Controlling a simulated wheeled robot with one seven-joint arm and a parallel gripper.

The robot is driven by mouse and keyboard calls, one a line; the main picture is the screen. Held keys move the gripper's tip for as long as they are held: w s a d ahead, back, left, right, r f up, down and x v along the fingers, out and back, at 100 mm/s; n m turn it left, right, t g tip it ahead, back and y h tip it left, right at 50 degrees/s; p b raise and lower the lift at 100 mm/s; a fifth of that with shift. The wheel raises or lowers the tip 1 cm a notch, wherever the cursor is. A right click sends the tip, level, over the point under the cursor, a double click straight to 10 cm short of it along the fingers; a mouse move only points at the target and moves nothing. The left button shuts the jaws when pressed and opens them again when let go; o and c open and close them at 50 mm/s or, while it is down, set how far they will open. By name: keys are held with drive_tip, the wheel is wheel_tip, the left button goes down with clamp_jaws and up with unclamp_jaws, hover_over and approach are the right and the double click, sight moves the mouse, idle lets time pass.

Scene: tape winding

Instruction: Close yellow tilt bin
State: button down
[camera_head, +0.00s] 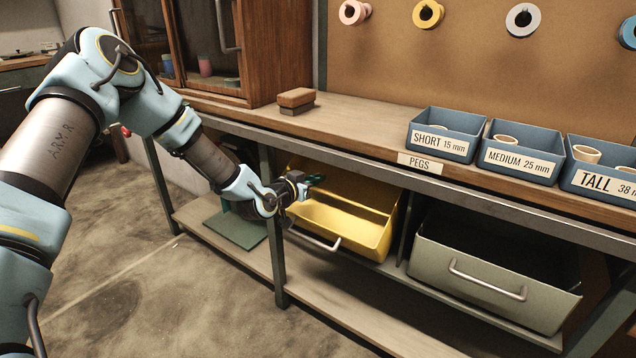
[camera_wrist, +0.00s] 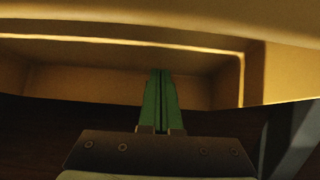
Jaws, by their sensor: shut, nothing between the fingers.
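The yellow tilt bin (camera_head: 345,224) hangs under the bench, tilted forward and open, with its inside showing from above. A metal bar handle (camera_head: 316,240) runs across its front. My gripper (camera_head: 318,180) is at the bin's left part, over its opening, with green fingers. In the wrist view my gripper (camera_wrist: 161,75) shows its green fingers together, with nothing between them, in front of the yellow bin (camera_wrist: 215,90). I cannot tell whether the fingers touch the bin.
A grey-green tilt bin (camera_head: 490,285) with a handle is to the right, also tilted open. A bench leg (camera_head: 272,230) stands left of the yellow bin. Blue peg boxes (camera_head: 445,133) and a brown block (camera_head: 296,98) are on the bench top. The floor in front is clear.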

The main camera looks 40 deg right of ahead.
sight(328, 181)
drive_tip(key=shift+d+f, duration=0.3)
drive_tip(key=shift+f, duration=0.2)
drive_tip(key=shift+w+d+r+y+p, duration=0.15)
drive_tip(key=shift+d+y+p, duration=0.15)
drive_tip(key=shift+d, duration=0.2)
drive_tip(key=d+f+y, duration=0.1)
drive_tip(key=w+d+f+y+p, duration=0.1)
drive_tip(key=d, duration=0.1)
drive_tip(key=shift+d+f+g+y, duration=0.1)
drive_tip(key=shift+d+g+y, duration=0.1)
drive_tip(key=shift+g+y, duration=0.15)
drive_tip(key=shift+d+f+y, duration=0.25)
drive_tip(key=shift+f+y, duration=0.05)
drive_tip(key=shift+y, duration=0.05)
drive_tip(key=v, duration=1)
drive_tip(key=shift+w+a+r+p, duration=0.1)
drive_tip(key=shift+a+r+p, duration=0.15)
drive_tip(key=shift+a+p, duration=0.1)
